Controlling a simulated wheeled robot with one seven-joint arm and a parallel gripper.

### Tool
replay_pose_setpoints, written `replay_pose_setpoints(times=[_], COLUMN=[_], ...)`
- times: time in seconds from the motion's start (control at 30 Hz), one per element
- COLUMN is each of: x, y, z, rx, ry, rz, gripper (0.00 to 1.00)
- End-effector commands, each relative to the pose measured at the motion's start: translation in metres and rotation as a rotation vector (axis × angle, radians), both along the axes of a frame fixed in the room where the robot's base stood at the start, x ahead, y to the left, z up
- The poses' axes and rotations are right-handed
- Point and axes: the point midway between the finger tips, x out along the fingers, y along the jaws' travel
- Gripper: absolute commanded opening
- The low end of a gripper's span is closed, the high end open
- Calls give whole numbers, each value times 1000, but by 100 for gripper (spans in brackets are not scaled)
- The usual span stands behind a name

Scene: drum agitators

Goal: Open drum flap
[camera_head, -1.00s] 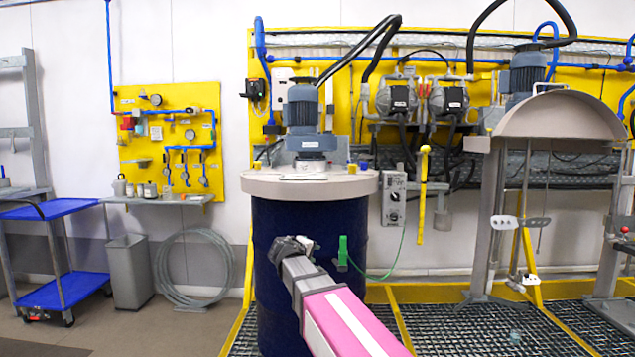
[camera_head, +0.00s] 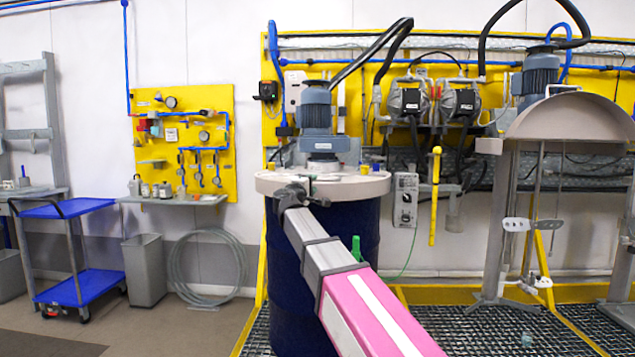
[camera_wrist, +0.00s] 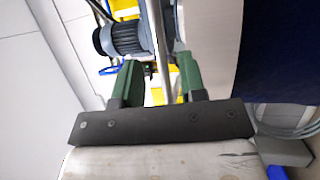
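The blue drum (camera_head: 345,235) stands upright with its pale round lid (camera_head: 360,187) lying flat on top. I cannot make out the flap's seam or handle on this lid. My gripper (camera_head: 290,194) is at the front left rim of the lid, overlapping it in the head view; contact cannot be told. In the wrist view its two green fingers (camera_wrist: 157,64) stand apart, with nothing clearly held between them. The lid (camera_wrist: 208,45) and the dark blue drum wall (camera_wrist: 285,50) show to the right of the fingers there.
A grey agitator motor (camera_head: 316,112) stands on the lid; it also shows in the wrist view (camera_wrist: 122,38). A control box (camera_head: 405,198) hangs right of the drum. A second stand with a raised half-round cover (camera_head: 570,116) is at right. Floor at left is clear before the blue cart (camera_head: 78,288).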

Motion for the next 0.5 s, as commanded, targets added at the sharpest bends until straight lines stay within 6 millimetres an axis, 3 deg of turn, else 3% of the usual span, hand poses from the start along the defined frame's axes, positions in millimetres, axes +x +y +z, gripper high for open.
replay_pose_setpoints(times=[0.2, 0.5], x=[31, 42], y=[-13, -20], z=[6, 8], rx=[1, 2], ry=[0, 1], rz=[-1, -1], gripper=[38, 38])
